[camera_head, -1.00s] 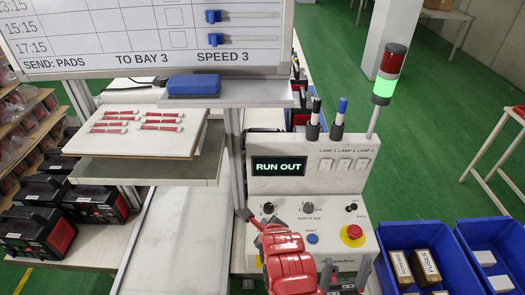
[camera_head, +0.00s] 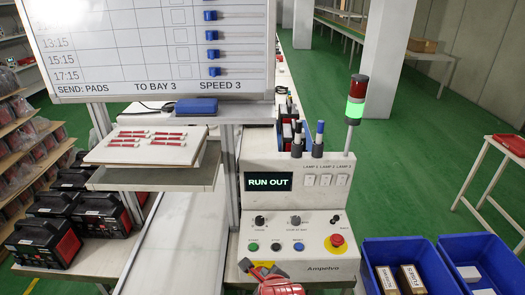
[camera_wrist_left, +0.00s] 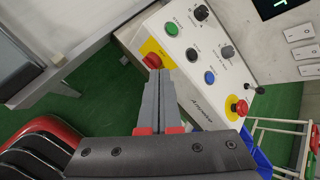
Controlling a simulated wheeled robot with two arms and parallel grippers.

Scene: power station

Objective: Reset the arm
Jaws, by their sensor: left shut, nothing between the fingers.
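My left gripper (camera_head: 244,264) is at the bottom of the head view, in front of the control panel (camera_head: 330,262), with my red arm behind it. In the left wrist view its two grey fingers (camera_wrist_left: 160,78) are closed together and hold nothing. They point toward the panel's front edge, near a red knob on a yellow plate (camera_wrist_left: 152,60). The panel's display (camera_head: 269,182) reads RUN OUT. Green, black and blue buttons (camera_head: 298,247) line its sloped top, below dark knobs. A red stop button (camera_head: 337,240) on yellow is at the right. My right gripper is not in view.
A signal tower (camera_head: 355,108) shows green light. Blue bins (camera_head: 372,270) with boxes stand at the right. A shelf (camera_head: 150,151) with red-and-white strips and a whiteboard (camera_head: 150,50) are at the left. Black-and-red units (camera_head: 45,243) stand at the lower left.

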